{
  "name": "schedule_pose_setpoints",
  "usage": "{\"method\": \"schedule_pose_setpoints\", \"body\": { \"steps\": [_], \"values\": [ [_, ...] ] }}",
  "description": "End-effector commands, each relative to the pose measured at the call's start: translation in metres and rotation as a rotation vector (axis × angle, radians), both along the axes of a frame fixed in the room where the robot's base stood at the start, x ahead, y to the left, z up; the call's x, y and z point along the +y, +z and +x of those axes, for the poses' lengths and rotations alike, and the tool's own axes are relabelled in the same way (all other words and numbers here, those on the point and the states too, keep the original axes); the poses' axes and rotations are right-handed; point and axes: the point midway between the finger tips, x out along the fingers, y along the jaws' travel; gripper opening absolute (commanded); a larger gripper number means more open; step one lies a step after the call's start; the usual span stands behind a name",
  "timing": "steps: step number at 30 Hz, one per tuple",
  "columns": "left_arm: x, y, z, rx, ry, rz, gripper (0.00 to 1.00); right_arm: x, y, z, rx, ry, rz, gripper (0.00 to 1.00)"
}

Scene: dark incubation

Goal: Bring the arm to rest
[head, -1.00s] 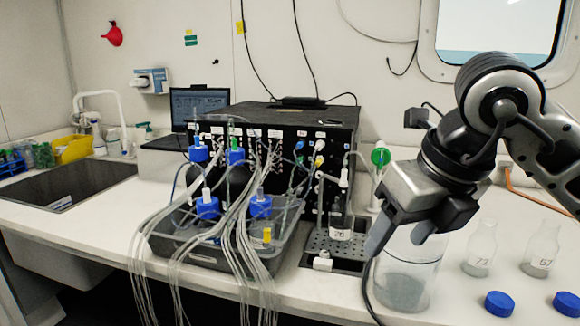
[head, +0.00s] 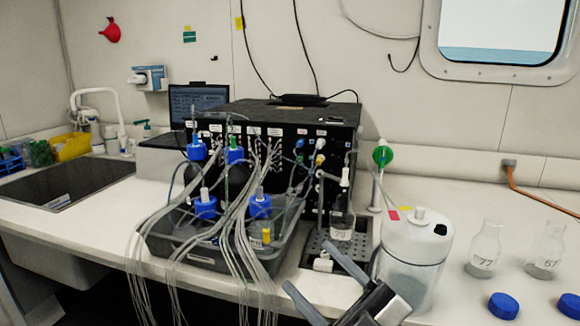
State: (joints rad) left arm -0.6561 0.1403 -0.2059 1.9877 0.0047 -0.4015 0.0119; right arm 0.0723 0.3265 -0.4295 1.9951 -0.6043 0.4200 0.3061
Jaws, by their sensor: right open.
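The rest of the right arm is out of view below. My left gripper and arm are not in view.
A white round container (head: 415,240) stands just behind the gripper. Bottles (head: 484,250) and blue caps (head: 503,306) stand to the right. A grey tray (head: 190,252) of tubed bottles, the black box (head: 270,115) and a numbered bottle (head: 342,222) stand left and behind.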

Motion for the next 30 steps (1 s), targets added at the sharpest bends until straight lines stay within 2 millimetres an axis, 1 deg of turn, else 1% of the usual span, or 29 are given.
{"method": "schedule_pose_setpoints", "body": {
  "steps": [1,2,3,5,6,8,9,11,12,15,18,21,30],
  "values": [
    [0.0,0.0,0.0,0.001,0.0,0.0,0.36,-0.018,-0.039,0.009,0.184,-0.1,0.059,0.58],
    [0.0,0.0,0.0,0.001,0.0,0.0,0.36,-0.028,-0.059,0.012,0.276,-0.152,0.081,0.58],
    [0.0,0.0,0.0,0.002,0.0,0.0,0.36,-0.04,-0.088,0.014,0.394,-0.217,0.104,0.58],
    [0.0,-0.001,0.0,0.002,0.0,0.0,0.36,-0.057,-0.13,0.01,0.565,-0.302,0.126,0.58],
    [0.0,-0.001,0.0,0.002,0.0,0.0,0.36,-0.066,-0.159,0.004,0.675,-0.352,0.135,0.58],
    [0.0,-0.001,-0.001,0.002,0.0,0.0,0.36,-0.079,-0.2,-0.011,0.835,-0.419,0.141,0.58],
    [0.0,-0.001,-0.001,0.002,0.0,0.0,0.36,-0.087,-0.226,-0.024,0.934,-0.458,0.142,0.58],
    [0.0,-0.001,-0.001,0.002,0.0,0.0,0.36,-0.095,-0.26,-0.045,1.073,-0.504,0.139,0.58],
    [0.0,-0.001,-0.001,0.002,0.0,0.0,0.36,-0.1,-0.279,-0.06,1.153,-0.529,0.135,0.58],
    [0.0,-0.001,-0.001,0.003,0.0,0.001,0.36,-0.107,-0.315,-0.093,1.316,-0.574,0.123,0.58],
    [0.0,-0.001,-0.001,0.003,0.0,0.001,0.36,-0.111,-0.336,-0.116,1.417,-0.595,0.114,0.58],
    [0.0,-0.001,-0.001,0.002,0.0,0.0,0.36,-0.112,-0.345,-0.127,1.464,-0.604,0.11,0.58],
    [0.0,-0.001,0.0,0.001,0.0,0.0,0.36,-0.112,-0.346,-0.128,1.471,-0.606,0.108,0.58]
  ]
}}
